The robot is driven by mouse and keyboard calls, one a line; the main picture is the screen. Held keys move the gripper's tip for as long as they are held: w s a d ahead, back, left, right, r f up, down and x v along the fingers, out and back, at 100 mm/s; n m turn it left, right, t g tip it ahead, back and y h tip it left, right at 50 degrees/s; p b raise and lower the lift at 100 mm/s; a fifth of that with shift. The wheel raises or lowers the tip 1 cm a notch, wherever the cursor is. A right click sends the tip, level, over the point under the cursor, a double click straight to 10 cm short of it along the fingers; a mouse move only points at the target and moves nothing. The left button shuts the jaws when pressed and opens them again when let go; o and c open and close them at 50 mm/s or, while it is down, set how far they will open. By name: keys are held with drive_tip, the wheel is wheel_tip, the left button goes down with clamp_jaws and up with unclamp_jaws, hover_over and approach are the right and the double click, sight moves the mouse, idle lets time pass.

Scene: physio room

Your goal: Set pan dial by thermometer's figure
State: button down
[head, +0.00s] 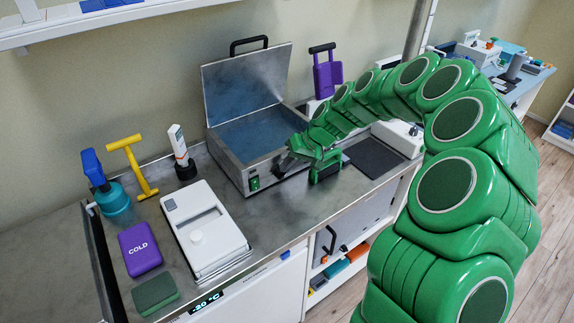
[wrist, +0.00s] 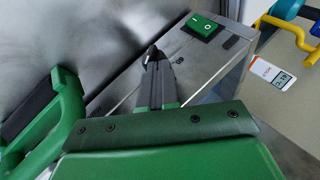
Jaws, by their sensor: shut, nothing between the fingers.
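The steel pan (head: 236,173) stands on the counter with its lid (head: 247,82) open and bluish liquid inside. Its front has a green rocker switch (head: 254,183), also seen in the wrist view (wrist: 203,26). My gripper (head: 283,165) is shut and empty at the pan's front, right of the switch. In the wrist view its fingers (wrist: 154,75) reach a small dark knob-like part; I cannot tell whether they touch it. The dial's setting is hidden. A white, orange-marked thermometer (head: 179,146) stands in a black base left of the pan. Its display shows in the wrist view (wrist: 283,80), too small to read surely.
A dark mat (head: 374,157) lies right. Bare counter (head: 275,220) lies in front.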

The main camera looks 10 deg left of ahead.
drive_tip(key=shift+g+y, duration=0.3)
drive_tip(key=shift+r, duration=0.1)
idle(0.5)
drive_tip(key=shift+r, duration=0.7)
drive_tip(key=shift+r, duration=0.1)
